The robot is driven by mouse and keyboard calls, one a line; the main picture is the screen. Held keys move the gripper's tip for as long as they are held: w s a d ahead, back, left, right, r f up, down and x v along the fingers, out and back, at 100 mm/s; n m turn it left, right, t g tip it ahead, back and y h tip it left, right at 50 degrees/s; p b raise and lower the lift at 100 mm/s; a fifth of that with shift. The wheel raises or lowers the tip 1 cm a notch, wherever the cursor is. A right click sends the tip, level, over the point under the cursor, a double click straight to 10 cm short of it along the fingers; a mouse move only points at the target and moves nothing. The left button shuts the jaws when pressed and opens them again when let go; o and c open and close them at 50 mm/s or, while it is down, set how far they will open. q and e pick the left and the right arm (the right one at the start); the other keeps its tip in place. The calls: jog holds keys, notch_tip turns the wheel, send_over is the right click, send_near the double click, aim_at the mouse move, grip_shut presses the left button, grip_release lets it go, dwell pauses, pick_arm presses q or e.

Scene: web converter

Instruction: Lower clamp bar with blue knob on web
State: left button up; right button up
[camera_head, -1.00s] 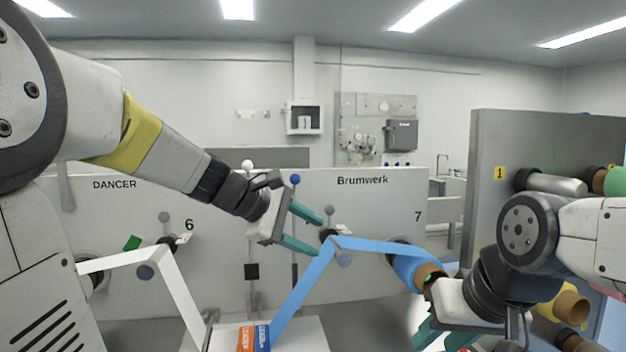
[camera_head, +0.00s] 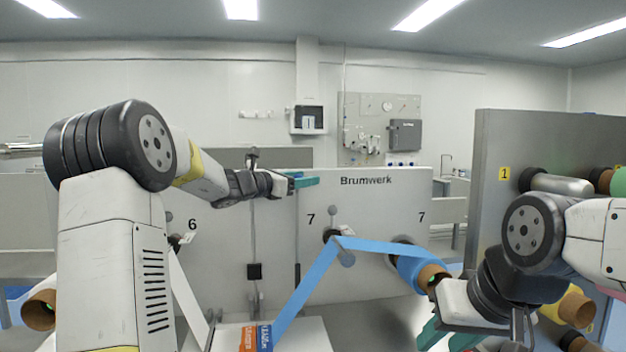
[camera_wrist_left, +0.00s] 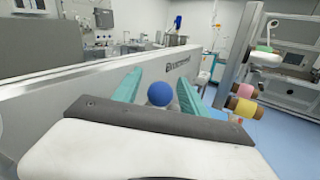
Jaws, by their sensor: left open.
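The blue knob (camera_wrist_left: 160,94) shows as a ball between the two teal fingers of my left gripper (camera_wrist_left: 160,76) in the left wrist view. The fingers are open, with a gap on both sides of the knob. In the head view my left gripper (camera_head: 305,181) is at the panel top, over the dark rod (camera_head: 297,230) below the knob; the knob is mostly hidden there. The blue web (camera_head: 310,282) runs from the blue roll (camera_head: 410,270) over a roller and down to the white table (camera_head: 310,335). My right gripper (camera_head: 448,338) is low at right, fingers apart, partly cut off.
The grey panel (camera_head: 375,215) marked Brumwerk stands behind the web. A second rod (camera_head: 254,230) with a black block is left of the knob's rod. The white web (camera_head: 188,300) hangs at left. A grey wall with rolls (camera_head: 545,135) stands at right.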

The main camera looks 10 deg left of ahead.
pick_arm(q)
jog(key=shift+w+d, duration=0.4)
jog(key=shift+c, duration=0.2)
grip_shut()
dwell(1.1)
